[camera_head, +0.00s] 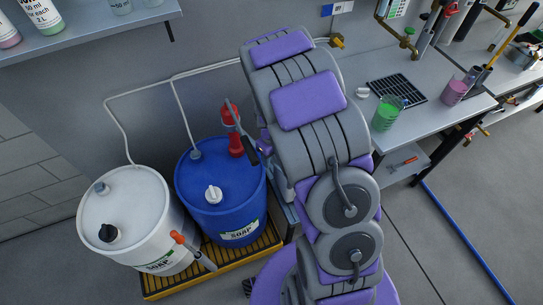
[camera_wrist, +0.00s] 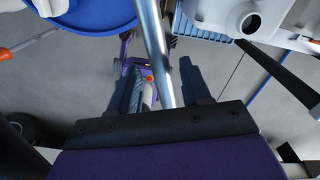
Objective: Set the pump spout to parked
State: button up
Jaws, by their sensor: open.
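The red hand pump (camera_head: 235,145) stands upright on the blue SOAP drum (camera_head: 222,195), partly beside my arm. In the wrist view my gripper (camera_wrist: 160,85) is open. A silver tube (camera_wrist: 155,45), which looks like the pump's spout, runs down between its two dark fingers. I cannot tell whether it touches a finger. The spout's joint to the pump is hidden.
White hoses (camera_head: 150,88) run along the wall. The counter (camera_head: 420,118) at right bears a green beaker (camera_head: 387,113). Open floor lies at right.

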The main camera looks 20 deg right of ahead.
notch_tip(320, 180, up, 17)
jog(key=p, duration=0.2)
jog(key=shift+p, duration=0.35)
jog(key=shift+a+f, duration=0.1)
jog(key=shift+w+f, duration=0.15)
jog(key=shift+c, duration=1.4)
jog(key=shift+w+f+n+b, duration=0.25)
jog(key=shift+f+n+b, duration=0.05)
jog(key=shift+n, duration=0.6)
jog(key=shift+c, duration=0.7)
jog(key=w+d+f+n, duration=0.1)
jog(key=n, duration=0.1)
jog(key=w+d+f+n+y+b, duration=0.1)
jog(key=n, duration=0.2)
jog(key=w+f+n+g+y+b, duration=0.1)
jog(key=n, duration=0.2)
jog(key=shift+d, duration=0.4)
grip_shut()
jog(key=d+f+n+y+b, duration=0.2)
jog(key=d+f+n, duration=0.2)
jog(key=d+n, duration=0.4)
jog(key=s+a+f+b, duration=0.2)
jog(key=a+f+b, duration=0.2)
jog(key=a+f, duration=0.3)
jog(key=shift+a+f+g, duration=0.2)
jog(key=shift+f+g, duration=0.1)
jog(key=shift+f, duration=0.45)
